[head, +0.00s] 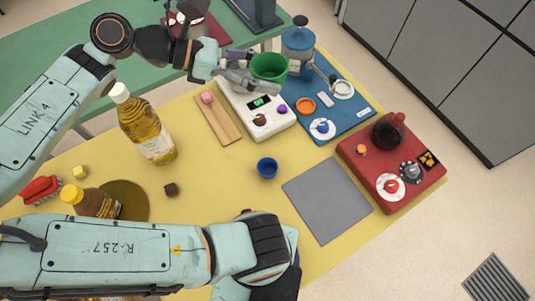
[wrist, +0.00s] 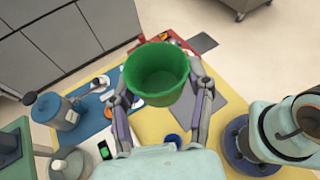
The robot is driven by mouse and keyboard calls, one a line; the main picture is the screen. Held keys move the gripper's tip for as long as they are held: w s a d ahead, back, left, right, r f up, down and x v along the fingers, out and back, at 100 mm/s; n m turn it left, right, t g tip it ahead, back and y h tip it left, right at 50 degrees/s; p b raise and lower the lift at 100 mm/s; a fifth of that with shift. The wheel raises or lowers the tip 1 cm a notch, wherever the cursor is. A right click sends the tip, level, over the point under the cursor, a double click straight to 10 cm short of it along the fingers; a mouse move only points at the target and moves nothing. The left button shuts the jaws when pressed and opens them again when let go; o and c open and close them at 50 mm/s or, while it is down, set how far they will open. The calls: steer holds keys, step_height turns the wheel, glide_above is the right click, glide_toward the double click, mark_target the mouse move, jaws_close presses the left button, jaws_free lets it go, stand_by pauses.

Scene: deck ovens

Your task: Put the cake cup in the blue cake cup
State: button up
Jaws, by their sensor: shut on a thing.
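A green cake cup (head: 268,68) is upright and held in the air over the white scale at the back of the yellow table. My gripper (head: 266,76) is shut on it, with one finger on each side. In the wrist view the green cup (wrist: 157,75) sits between the fingers (wrist: 160,88), its open mouth showing empty. The blue cake cup (head: 267,168) stands upright on the yellow table, apart from my gripper and nearer the front. In the wrist view only part of the blue cup (wrist: 173,140) shows, below the green cup and beside the right finger.
A grey mat (head: 327,197) lies right of the blue cup. A red tray (head: 410,180) with a dark flask is further right. A blue tray (head: 345,110) with a grinder (head: 299,48) is behind. The white scale (head: 270,122) and an oil bottle (head: 147,125) stand to the left.

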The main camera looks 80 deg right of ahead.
mark_target(266, 172)
step_height(266, 172, down, 31)
steer(key=shift+r, duration=0.2)
steer(key=shift+f, duration=0.2)
steer(key=shift+f, duration=0.1)
steer(key=o, duration=0.9)
